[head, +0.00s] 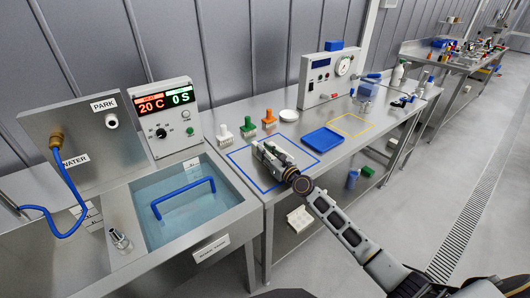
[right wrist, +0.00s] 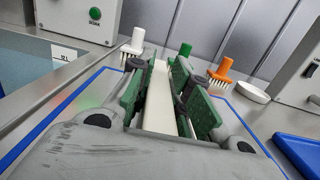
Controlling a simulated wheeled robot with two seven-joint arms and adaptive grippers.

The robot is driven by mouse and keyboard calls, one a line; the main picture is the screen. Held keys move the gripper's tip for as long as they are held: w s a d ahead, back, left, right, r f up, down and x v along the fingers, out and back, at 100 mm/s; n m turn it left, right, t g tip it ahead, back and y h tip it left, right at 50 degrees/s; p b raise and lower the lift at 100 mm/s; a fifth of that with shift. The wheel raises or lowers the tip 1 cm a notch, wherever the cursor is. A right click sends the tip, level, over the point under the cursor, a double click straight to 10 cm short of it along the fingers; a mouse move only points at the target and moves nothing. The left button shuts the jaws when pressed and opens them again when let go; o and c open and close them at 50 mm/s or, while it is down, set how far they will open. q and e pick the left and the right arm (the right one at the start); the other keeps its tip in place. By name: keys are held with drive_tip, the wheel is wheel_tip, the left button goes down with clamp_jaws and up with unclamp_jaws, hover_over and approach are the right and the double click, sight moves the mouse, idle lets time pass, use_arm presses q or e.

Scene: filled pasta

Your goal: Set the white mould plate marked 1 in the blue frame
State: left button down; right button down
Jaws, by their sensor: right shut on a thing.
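The blue frame (head: 244,173) is a rectangular outline on the steel bench, right of the water bath. Its line also shows in the right wrist view (right wrist: 50,118). My right gripper (head: 268,151) is over the inside of the frame. In the right wrist view its green-padded fingers (right wrist: 160,85) are shut on a white plate (right wrist: 160,100), which stands on edge between them. No number can be read on the plate, and the fingers hide much of it. Whether its lower edge touches the bench cannot be told. My left gripper is out of view.
White (head: 223,137), green (head: 247,131) and orange (head: 269,121) brushes stand behind the frame, with a white round dish (head: 289,115). A blue tray (head: 322,142) and a yellow frame (head: 368,121) lie to the right. The water bath (head: 180,215) is left.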

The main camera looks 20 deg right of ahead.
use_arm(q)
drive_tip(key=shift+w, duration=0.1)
use_arm(e)
drive_tip(key=c, duration=1.3)
unclamp_jaws()
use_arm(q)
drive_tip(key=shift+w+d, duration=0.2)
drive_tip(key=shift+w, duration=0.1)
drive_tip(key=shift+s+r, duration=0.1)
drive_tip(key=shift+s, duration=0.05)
